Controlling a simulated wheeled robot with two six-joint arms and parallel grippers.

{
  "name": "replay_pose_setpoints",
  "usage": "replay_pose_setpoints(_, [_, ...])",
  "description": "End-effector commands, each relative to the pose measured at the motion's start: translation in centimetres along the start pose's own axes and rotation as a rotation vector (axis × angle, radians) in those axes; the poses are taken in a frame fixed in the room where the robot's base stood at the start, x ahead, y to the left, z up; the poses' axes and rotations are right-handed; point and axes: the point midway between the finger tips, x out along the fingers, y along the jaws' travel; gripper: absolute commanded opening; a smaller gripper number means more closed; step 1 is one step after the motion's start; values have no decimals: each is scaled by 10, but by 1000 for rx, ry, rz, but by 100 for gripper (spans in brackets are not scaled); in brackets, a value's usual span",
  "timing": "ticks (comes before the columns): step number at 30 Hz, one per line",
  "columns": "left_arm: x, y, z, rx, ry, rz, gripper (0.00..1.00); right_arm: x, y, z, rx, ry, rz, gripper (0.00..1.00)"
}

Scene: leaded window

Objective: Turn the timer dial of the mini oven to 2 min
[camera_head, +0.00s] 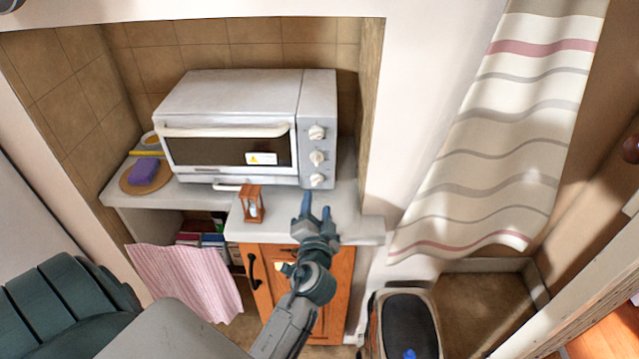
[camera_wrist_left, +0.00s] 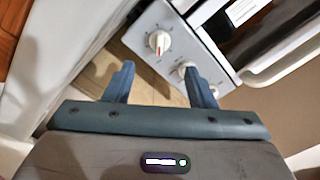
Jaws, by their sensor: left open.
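The white mini oven (camera_head: 230,95) stands on the counter with its door closed. Its right-hand control panel (camera_head: 327,120) carries three white dials in a column: upper (camera_head: 317,132), middle (camera_head: 317,157) and lower (camera_head: 317,181). Their markings are too small to read, so I cannot tell which is the timer. My left gripper (camera_head: 315,205) is open and empty, just in front of and below the lower dial, apart from it. In the left wrist view, two dials (camera_wrist_left: 159,43) (camera_wrist_left: 185,70) show beyond the open fingers (camera_wrist_left: 159,72). My right gripper is not in view.
A small wooden hourglass (camera_head: 252,204) stands on the counter left of my gripper. A round board (camera_head: 147,182) with a purple sponge (camera_head: 143,172) lies left of the oven. A bin (camera_head: 405,315) stands on the floor; a striped curtain (camera_head: 490,150) hangs at right.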

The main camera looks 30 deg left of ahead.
Motion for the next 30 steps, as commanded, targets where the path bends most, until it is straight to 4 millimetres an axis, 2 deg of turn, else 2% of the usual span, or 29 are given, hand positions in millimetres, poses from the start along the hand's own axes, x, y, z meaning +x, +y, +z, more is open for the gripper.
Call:
replay_pose_setpoints(1, [12, -4, -4, 3, 3, -1, 50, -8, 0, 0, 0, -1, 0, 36])
replay_pose_setpoints(6, [44, -3, -3, 2, 2, 0, 50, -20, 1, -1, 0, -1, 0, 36])
replay_pose_setpoints(12, [70, -1, -2, -1, 1, 1, 50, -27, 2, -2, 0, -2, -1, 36])
replay_pose_setpoints(17, [77, 0, 0, -2, 0, 1, 50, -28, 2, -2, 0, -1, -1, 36])
replay_pose_setpoints(24, [77, 0, 0, -3, 0, 1, 50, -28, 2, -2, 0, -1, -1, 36])
replay_pose_setpoints(30, [77, 0, 0, -3, 0, 2, 11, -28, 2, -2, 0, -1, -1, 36])
